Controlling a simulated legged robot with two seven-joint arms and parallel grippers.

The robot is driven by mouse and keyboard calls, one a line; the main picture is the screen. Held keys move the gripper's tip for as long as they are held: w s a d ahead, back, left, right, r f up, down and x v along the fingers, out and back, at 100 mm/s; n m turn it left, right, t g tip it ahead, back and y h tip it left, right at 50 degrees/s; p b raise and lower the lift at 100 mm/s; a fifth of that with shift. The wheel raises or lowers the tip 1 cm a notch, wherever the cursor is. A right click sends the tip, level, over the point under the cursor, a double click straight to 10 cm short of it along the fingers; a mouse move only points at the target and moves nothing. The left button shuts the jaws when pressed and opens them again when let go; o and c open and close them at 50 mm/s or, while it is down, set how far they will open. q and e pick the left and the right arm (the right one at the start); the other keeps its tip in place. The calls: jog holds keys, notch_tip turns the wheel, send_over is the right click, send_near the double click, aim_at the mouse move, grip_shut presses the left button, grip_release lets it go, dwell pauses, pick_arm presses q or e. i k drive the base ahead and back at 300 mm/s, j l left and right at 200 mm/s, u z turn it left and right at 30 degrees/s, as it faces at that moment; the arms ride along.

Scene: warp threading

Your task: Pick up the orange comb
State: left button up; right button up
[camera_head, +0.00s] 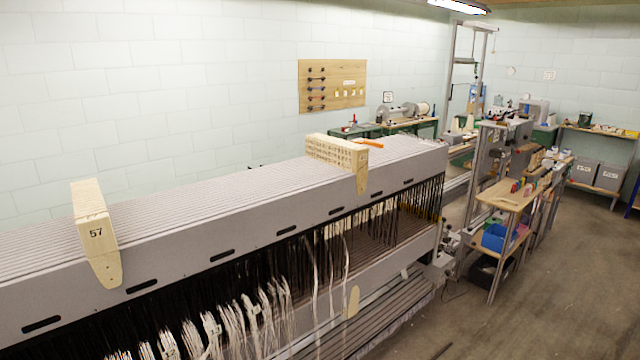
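A small orange bar (368,143), which looks like the orange comb, lies on top of the long grey loom frame (225,215), just right of the farther wooden block. It is small at this distance and its teeth cannot be made out. Neither of my grippers is in the head view.
A wooden block marked 57 (95,230) straddles the frame's near end, and another wooden block (338,152) sits beside the orange bar. Dark and white threads (265,310) hang below the frame. A wooden workbench (508,195) with a blue bin (497,238) stands right. Open floor (545,300) lies at right.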

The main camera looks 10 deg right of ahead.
aim_at(359, 141)
jog(key=i+l+z, duration=0.45)
jog(key=l, duration=0.2)
jog(key=i+l+z, duration=1.15)
jog(key=i+z, duration=0.15)
jog(key=i, duration=0.15)
jog(key=i+l+u, duration=0.1)
jog(key=i+u, duration=0.35)
jog(key=i+l+u, duration=0.3)
jog(key=i+u, duration=0.15)
jog(key=i, duration=0.1)
